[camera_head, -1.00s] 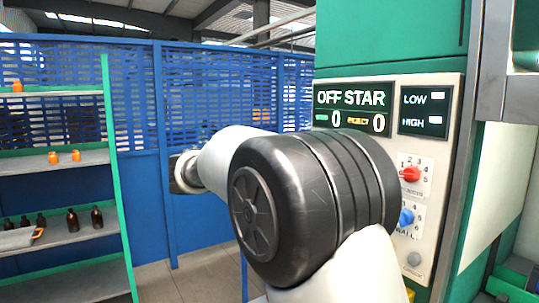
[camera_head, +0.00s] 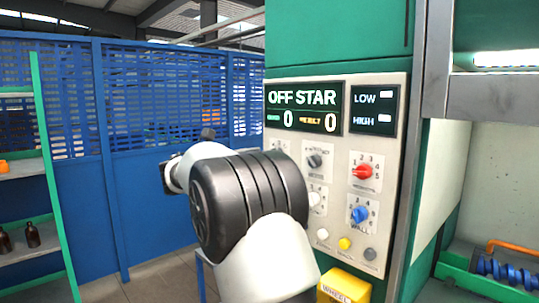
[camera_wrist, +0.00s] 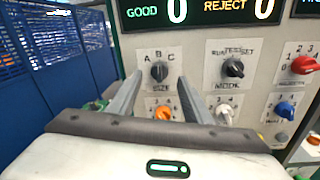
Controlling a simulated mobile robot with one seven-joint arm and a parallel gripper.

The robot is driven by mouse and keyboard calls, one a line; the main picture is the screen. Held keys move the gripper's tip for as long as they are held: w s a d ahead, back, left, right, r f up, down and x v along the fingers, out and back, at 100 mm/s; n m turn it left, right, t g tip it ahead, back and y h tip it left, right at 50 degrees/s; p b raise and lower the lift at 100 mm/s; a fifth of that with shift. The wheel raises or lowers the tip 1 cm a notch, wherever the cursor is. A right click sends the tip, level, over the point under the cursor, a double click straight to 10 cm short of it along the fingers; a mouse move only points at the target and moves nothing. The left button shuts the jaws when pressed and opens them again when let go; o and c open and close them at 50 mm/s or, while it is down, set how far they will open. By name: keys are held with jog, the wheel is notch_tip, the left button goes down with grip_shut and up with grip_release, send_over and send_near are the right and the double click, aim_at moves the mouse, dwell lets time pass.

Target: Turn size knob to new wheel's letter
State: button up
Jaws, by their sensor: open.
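The size knob (camera_wrist: 158,71) is a black knob on a white plate with the letters A, B and C, in the wrist view. Its grip looks about upright, toward B, but its pointer mark is too small to be sure. My gripper (camera_wrist: 158,77) is open, with one finger on each side of the size knob in the picture. I cannot tell whether the fingertips reach it; nothing is held. In the head view my arm hides the gripper and most of the size knob. No wheel is seen.
The mode knob (camera_wrist: 233,68) is right of the size knob, with an orange knob (camera_wrist: 163,114) below. Red (camera_head: 363,171) and blue (camera_head: 360,214) knobs sit further right. A yellow box labelled WHEEL (camera_head: 345,286) is below the panel.

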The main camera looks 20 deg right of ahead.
jog(key=shift+x, duration=2.1)
jog(key=c, duration=1.1)
jog(key=shift+o, duration=0.2)
jog(key=shift+f, duration=0.1)
jog(key=shift+f+m+h+b, duration=0.1)
jog(key=shift+m+h+b, duration=0.3)
jog(key=shift+m+b, duration=3.8)
jog(key=shift+m+p, duration=0.3)
jog(key=shift+m, duration=0.2)
